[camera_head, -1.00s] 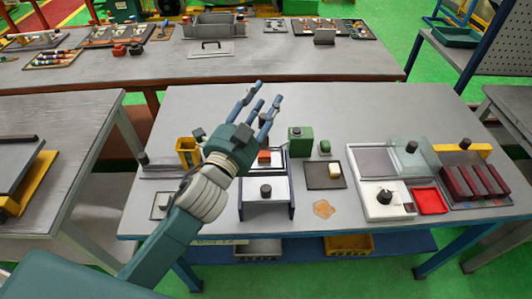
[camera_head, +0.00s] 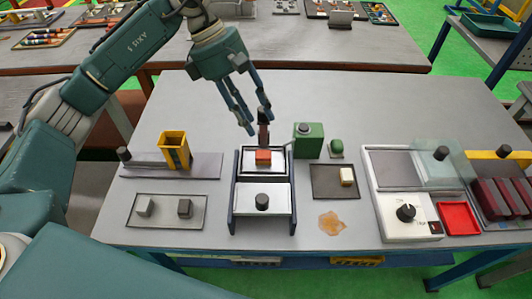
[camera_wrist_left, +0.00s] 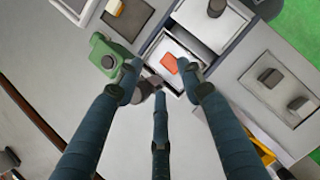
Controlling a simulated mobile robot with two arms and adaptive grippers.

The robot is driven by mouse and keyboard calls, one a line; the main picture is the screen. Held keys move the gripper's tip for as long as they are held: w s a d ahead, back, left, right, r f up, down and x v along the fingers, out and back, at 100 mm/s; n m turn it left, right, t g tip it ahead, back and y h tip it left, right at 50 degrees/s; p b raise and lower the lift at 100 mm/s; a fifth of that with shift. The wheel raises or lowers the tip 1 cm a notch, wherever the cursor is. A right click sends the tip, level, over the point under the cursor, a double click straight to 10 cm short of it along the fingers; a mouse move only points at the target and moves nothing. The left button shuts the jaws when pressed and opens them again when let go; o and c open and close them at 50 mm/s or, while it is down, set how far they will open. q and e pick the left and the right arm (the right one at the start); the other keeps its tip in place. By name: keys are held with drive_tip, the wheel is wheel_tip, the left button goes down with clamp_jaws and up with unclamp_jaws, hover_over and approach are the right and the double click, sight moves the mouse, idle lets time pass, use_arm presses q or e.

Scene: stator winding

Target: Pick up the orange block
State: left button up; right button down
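The orange block (camera_head: 263,156) sits on the white surface at the back of a small dark-sided stand (camera_head: 236,200). In the left wrist view the orange block (camera_wrist_left: 169,63) lies ahead of my fingertips, between the right finger and the middle one. My left gripper (camera_head: 254,122) points down above and just behind the block, with its fingers spread. It also shows in the left wrist view (camera_wrist_left: 160,80), open and with nothing held. A dark upright knob (camera_head: 263,128) stands behind the block, close to the fingers. My right gripper is not in view.
A green box (camera_head: 308,141) stands right of the stand. A yellow holder (camera_head: 174,150) is at left. A dark pad with a pale block (camera_head: 347,176) and a white device with a knob (camera_head: 410,228) are at right.

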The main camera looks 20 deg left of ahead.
use_arm(q)
drive_tip(key=a, duration=0.2)
hover_over(263, 153)
drive_tip(key=a, duration=0.2)
drive_tip(key=shift+y, duration=0.3)
wheel_tip(263, 153, down, 5)
drive_tip(key=shift+w+p, duration=0.1)
drive_tip(key=shift+p, duration=0.35)
drive_tip(key=p+x, duration=0.1)
drive_tip(key=x, duration=0.2)
drive_tip(key=p+x, duration=0.1)
drive_tip(key=shift+a+f+p, duration=0.15)
drive_tip(key=shift+f+p, duration=0.15)
drive_tip(key=shift+f, duration=0.1)
drive_tip(key=shift+d+f, duration=0.2)
drive_tip(key=shift+f, duration=0.3)
drive_tip(key=c, duration=0.8)
drive_tip(key=shift+c, duration=0.4)
